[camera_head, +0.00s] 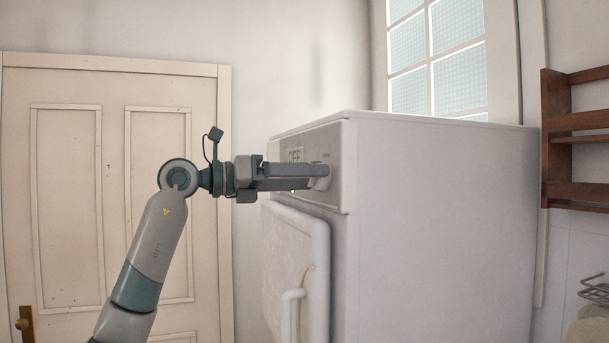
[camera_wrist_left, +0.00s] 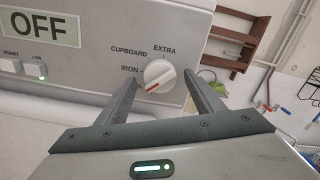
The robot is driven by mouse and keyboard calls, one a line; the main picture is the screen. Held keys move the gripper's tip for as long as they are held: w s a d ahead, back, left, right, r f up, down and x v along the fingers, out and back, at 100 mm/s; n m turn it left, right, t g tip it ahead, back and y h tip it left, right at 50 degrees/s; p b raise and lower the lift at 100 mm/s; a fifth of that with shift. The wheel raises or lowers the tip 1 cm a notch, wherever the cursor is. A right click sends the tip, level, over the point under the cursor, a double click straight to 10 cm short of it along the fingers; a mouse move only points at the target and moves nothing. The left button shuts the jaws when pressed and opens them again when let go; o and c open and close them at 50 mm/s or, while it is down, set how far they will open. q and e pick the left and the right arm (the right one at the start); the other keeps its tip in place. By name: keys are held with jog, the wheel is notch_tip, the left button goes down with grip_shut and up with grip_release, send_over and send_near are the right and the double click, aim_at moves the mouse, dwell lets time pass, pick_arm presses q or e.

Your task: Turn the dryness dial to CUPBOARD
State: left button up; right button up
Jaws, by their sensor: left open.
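The dryness dial (camera_wrist_left: 159,75) is a round white knob on the dryer's front panel. Its red mark points to the lower left, below the IRON label (camera_wrist_left: 129,70). The CUPBOARD label (camera_wrist_left: 129,51) is at its upper left and EXTRA (camera_wrist_left: 165,50) above it. My left gripper (camera_wrist_left: 163,81) is open, with one finger on each side of the dial; I cannot tell whether either touches it. In the head view, the left gripper (camera_head: 322,171) reaches the panel from the left and largely covers the dial. My right gripper is not in view.
The white dryer (camera_head: 440,220) has a display (camera_wrist_left: 40,27) reading OFF and START and LOW buttons, with a green light at LOW. Its front door (camera_head: 296,260) lies below the panel. A wooden rack (camera_head: 565,140) hangs at right; a cream door (camera_head: 110,190) is behind my arm.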

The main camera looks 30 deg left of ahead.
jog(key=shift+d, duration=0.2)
pick_arm(q)
jog(key=c, duration=1)
jog(key=shift+c, duration=0.2)
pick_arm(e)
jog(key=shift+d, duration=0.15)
pick_arm(q)
jog(key=shift+m, duration=0.4)
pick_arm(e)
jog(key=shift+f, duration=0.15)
pick_arm(q)
jog(key=m+b, duration=0.3)
jog(key=m, duration=1.4)
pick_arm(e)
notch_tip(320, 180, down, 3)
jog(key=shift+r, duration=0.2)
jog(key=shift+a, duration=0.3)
